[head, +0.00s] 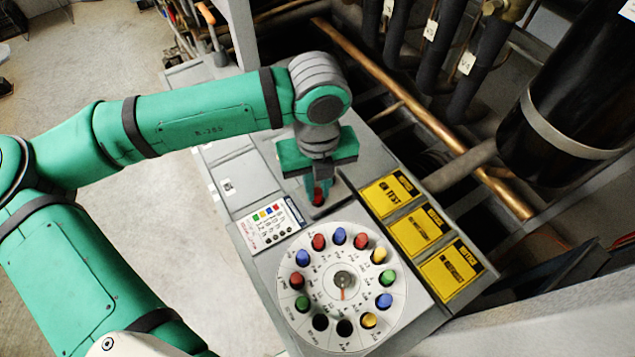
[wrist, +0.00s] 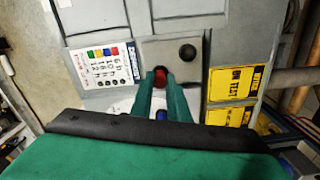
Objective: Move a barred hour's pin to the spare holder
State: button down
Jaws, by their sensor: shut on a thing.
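My gripper (head: 318,200) is shut on a red pin (wrist: 160,77), which shows between the fingertips in the wrist view. It is over the grey spare holder plate (wrist: 155,48), beyond the dial. The plate has one dark round hole (wrist: 187,52), up and right of the held pin. I cannot tell whether the pin touches the plate. The white round dial (head: 343,262) carries red, blue, yellow and green pins around its rim. Two neighbouring holes at its near side, one of them here (head: 320,322), look dark and empty. A pointer knob (head: 343,281) sits at its centre.
A card (head: 268,225) with coloured squares and hour markings lies left of the dial. Several yellow tags (head: 418,231) lie along the right side. Copper pipes (head: 430,110) and a black cylinder (head: 565,95) stand beyond the panel on the right.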

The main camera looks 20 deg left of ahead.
jog(key=shift+f, duration=0.35)
dwell(0.7)
dwell(0.4)
jog(key=c, duration=1.6)
grip_release()
notch_tip(320, 180, up, 11)
jog(key=shift+f, duration=0.1)
